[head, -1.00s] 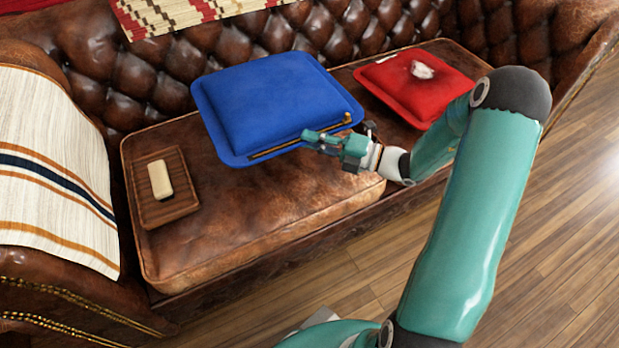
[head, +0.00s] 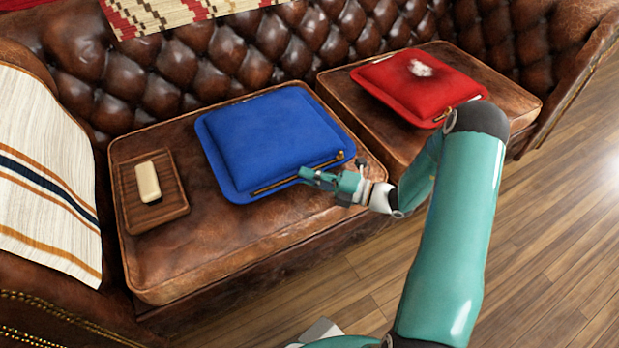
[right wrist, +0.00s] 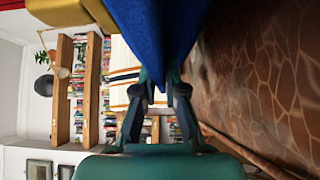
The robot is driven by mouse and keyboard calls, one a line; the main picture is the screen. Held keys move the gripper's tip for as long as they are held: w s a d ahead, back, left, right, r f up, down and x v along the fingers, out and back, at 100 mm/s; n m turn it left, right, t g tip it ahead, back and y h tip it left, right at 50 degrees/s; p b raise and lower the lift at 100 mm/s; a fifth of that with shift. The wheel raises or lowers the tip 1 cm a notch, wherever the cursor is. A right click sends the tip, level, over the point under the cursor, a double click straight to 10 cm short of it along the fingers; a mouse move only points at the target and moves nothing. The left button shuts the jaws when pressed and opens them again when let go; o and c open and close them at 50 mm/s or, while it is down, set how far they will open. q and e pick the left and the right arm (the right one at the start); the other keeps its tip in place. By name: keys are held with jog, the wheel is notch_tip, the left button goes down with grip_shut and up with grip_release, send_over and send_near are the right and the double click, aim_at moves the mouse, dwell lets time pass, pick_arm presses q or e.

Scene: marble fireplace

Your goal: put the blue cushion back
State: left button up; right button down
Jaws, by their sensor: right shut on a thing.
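The blue cushion (head: 265,138) is over the left seat pad of the leather sofa (head: 205,255), with its zip edge towards the front. It lies close to flat, and I cannot tell whether all of it touches the seat. My right gripper (head: 328,178) is shut on its front edge near the right corner. In the right wrist view, the blue cushion (right wrist: 155,30) runs down between the fingers of the right gripper (right wrist: 160,95). My left gripper is out of view.
A wooden tray (head: 127,201) with a pale bar (head: 148,182) lies left of the cushion. A red cushion (head: 395,85) with a whitish patch (head: 420,68) lies on the right seat pad. A striped throw (head: 40,165) covers the left armrest. Wooden floor (head: 545,230) is clear at right.

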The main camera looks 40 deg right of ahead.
jog(key=shift+r, duration=0.1)
jog(key=c, duration=1.7)
grip_release()
jog(key=o, duration=0.5)
jog(key=shift+c, duration=0.2)
jog(key=shift+s+d, duration=0.15)
jog(key=shift+s, duration=0.1)
jog(key=p+v, duration=0.3)
jog(key=v, duration=0.8)
jog(key=shift+s+p, duration=0.2)
jog(key=shift+p, duration=0.1)
